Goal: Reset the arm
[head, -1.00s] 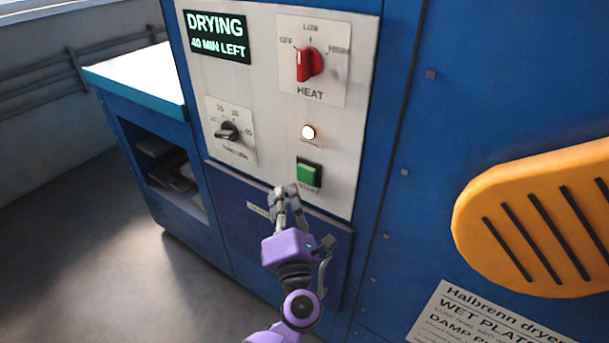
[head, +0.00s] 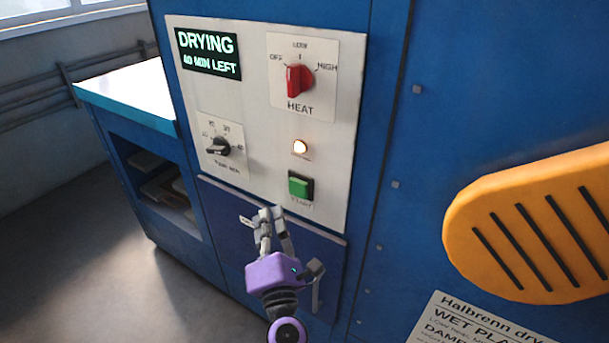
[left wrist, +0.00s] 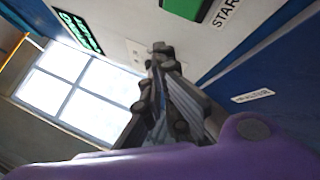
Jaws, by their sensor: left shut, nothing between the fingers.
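My left gripper (head: 262,214), with a purple body, is in front of the dryer's blue lower door, below the control panel (head: 340,190). Its fingers are shut and empty, below and left of the green start button (head: 300,186), apart from it as far as I can tell. In the left wrist view the shut fingers (left wrist: 160,50) point up toward the panel, with part of the green button (left wrist: 185,8) at the top edge. The display (head: 209,53) reads DRYING, 40 MIN LEFT. The red heat knob (head: 299,78) and black timer knob (head: 219,147) show above. My right gripper is not in view.
A lit indicator lamp (head: 300,147) sits above the start button. A yellow slotted cover (head: 535,225) is on the blue dryer front at right, above a printed notice (head: 480,320). A blue bench (head: 128,104) with shelves stands at left. Grey floor is clear at lower left.

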